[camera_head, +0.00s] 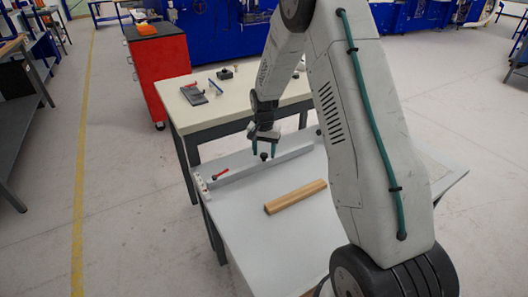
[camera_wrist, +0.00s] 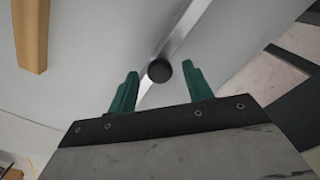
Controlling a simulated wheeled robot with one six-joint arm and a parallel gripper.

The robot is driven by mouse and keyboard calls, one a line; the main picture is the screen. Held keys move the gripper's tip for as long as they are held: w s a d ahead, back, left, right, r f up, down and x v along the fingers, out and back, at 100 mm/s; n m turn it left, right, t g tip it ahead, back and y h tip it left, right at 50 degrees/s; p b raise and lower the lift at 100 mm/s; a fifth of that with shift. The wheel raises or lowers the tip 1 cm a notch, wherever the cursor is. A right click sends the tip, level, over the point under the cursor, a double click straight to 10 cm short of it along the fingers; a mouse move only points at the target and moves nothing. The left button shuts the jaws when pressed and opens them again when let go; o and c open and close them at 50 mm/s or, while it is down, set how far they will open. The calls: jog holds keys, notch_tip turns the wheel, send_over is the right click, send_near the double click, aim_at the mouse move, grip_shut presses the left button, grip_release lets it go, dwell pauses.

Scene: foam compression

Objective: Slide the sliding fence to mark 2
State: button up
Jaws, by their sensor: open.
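A long pale metal bar (camera_head: 236,173) runs across the back part of the grey table. It shows as a shiny diagonal strip in the wrist view (camera_wrist: 190,20). A round black knob (camera_head: 264,156) stands on the bar, and it also shows in the wrist view (camera_wrist: 159,71). I cannot tell for sure that this bar is the sliding fence. My gripper (camera_head: 262,148) points down over the knob. Its green fingers are spread in the wrist view (camera_wrist: 160,70), one on each side of the knob, with gaps visible. No numbered mark is legible.
A wooden bar (camera_head: 297,196) lies on the grey table (camera_head: 260,235) in front of the metal bar. A red lever (camera_head: 220,174) sits near the metal bar's left end. A cream table (camera_head: 220,109) behind holds small tools. A red cabinet (camera_head: 160,72) stands behind left.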

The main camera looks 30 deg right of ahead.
jog(key=shift+f, duration=0.25)
jog(key=shift+c, duration=0.2)
grip_shut()
jog(key=shift+w, duration=1.45)
jog(key=shift+o, duration=0.2)
grip_release()
jog(key=shift+r, duration=0.1)
notch_tip(320, 180, up, 8)
jog(key=shift+f, duration=0.2)
